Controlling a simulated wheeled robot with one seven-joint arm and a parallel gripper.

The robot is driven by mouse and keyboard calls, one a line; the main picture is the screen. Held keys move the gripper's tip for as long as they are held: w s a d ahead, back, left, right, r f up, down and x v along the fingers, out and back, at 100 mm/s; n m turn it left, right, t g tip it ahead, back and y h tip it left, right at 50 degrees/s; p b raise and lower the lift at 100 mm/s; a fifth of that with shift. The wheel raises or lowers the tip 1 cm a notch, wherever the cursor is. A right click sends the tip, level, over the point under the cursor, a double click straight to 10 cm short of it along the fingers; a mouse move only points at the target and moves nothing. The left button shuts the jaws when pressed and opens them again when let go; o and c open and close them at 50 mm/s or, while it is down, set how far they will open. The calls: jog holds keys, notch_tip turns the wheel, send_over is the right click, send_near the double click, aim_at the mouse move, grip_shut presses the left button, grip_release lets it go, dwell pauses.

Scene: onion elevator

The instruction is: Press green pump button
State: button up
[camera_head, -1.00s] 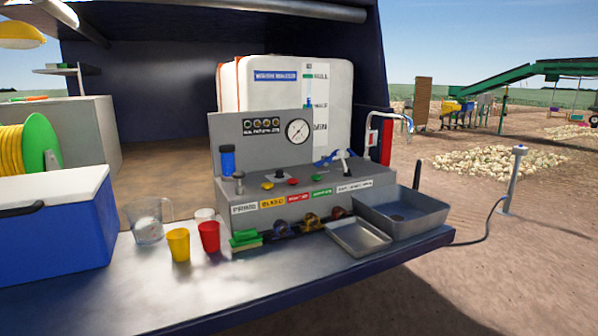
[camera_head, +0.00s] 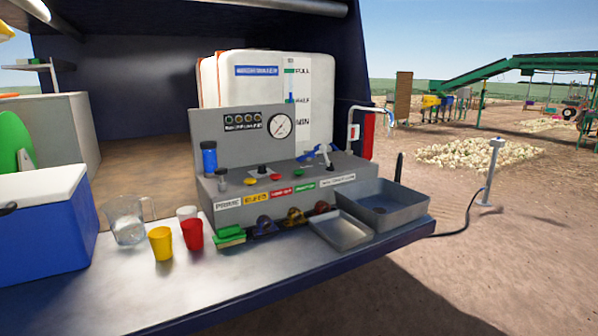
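The grey pump control panel (camera_head: 235,150) stands on the metal counter. On its sloped top, a small green button (camera_head: 299,173) sits to the right of a red button (camera_head: 276,177) and a yellow button (camera_head: 249,181). A green label (camera_head: 304,186) is on the front face below; its lettering is too blurred to read surely. The green button looks uncovered, and I cannot tell whether it is pressed in. My gripper is not in view.
Yellow (camera_head: 161,244) and red (camera_head: 192,234) cups and a clear jug (camera_head: 129,220) stand left of the panel. A sink (camera_head: 384,205) and shallow tray (camera_head: 341,230) are at its right. A blue cooler (camera_head: 45,228) is far left.

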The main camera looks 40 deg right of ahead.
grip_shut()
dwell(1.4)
